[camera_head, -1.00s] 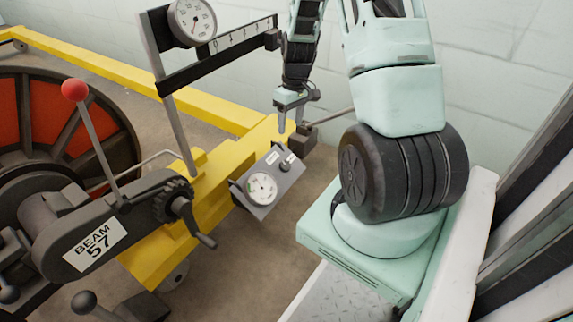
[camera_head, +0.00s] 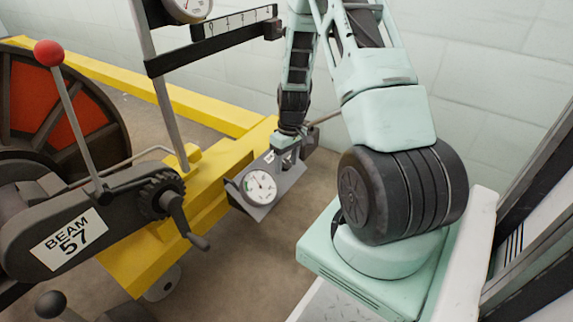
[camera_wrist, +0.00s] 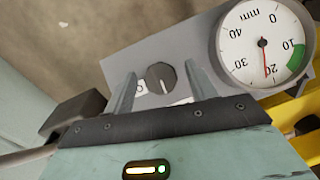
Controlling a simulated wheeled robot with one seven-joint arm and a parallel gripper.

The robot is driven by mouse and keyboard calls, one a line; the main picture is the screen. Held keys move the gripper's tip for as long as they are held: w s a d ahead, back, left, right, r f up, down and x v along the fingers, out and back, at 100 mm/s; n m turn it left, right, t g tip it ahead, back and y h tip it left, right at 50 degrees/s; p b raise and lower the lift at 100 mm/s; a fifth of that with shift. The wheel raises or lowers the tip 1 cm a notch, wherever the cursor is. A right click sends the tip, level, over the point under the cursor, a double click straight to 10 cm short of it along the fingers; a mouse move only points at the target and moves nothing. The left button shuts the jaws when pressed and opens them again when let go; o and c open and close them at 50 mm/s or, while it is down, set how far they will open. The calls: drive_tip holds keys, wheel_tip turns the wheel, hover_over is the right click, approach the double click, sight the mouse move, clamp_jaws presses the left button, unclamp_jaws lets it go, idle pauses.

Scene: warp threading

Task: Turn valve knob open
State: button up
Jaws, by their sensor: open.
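The valve knob (camera_wrist: 160,77) is a small dark round knob on a grey gauge panel (camera_wrist: 130,52). In the wrist view it lies between the two spread fingers of my gripper (camera_wrist: 159,88), with gaps on both sides. In the head view my gripper (camera_head: 284,160) is down at the panel (camera_head: 262,210) and hides the knob. A white dial gauge (camera_wrist: 264,44) with a green band sits beside the knob; it also shows in the head view (camera_head: 259,187). Its red needle points near 20. How far the fingertips reach around the knob is unclear.
A yellow frame (camera_head: 135,257) carries the panel. A crank handle (camera_head: 185,215) and a red-ball lever (camera_head: 72,110) stand to the left. A ruler bar (camera_head: 215,38) hangs above, near my arm. A dark block with a rod (camera_wrist: 75,113) lies left of my gripper.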

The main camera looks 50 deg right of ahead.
drive_tip(key=c, duration=1)
